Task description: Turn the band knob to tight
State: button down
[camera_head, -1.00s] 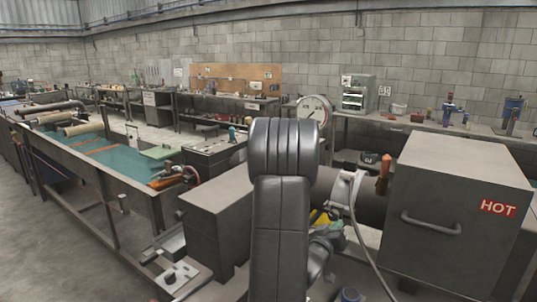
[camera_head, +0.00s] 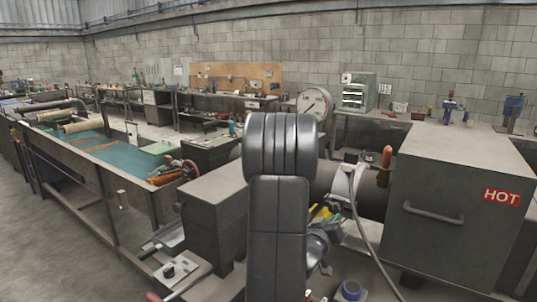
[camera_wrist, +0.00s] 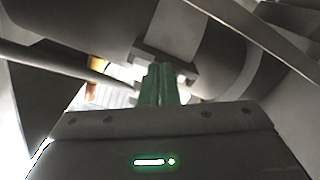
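A pale band (camera_head: 343,182) wraps a dark horizontal tube (camera_head: 375,205) left of the box marked HOT. A small black knob-like piece (camera_head: 351,157) sits on top of the band; I cannot tell whether it is the band knob. In the wrist view the band (camera_wrist: 182,28) crosses the tube and has a grey block at its lower edge. My gripper's green fingers (camera_wrist: 159,84) stand side by side just below that block, with no clear gap and nothing visible between them. I cannot tell whether they touch the block. In the head view my arm hides most of the gripper.
The grey HOT box (camera_head: 450,215) stands close on the right with a bar handle. An orange-handled piece (camera_head: 387,157) stands beside the band, and a pale hose (camera_head: 361,225) hangs in front. A smaller grey box (camera_head: 212,215) is on the left. A water tank (camera_head: 95,150) lies further left.

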jog(key=shift+w+a+b, duration=0.3)
jog(key=shift+a+b, duration=0.1)
jog(key=shift+b, duration=0.1)
jog(key=shift+w, duration=0.1)
dwell(0.4)
jog(key=shift+f+b, duration=0.15)
jog(key=shift+b, duration=0.15)
jog(key=shift+a+f+b, duration=0.15)
jog(key=shift+f+b, duration=0.15)
jog(key=shift+b, duration=0.05)
jog(key=v, duration=0.6)
jog(key=shift+b, duration=0.35)
jog(key=shift+f, duration=0.1)
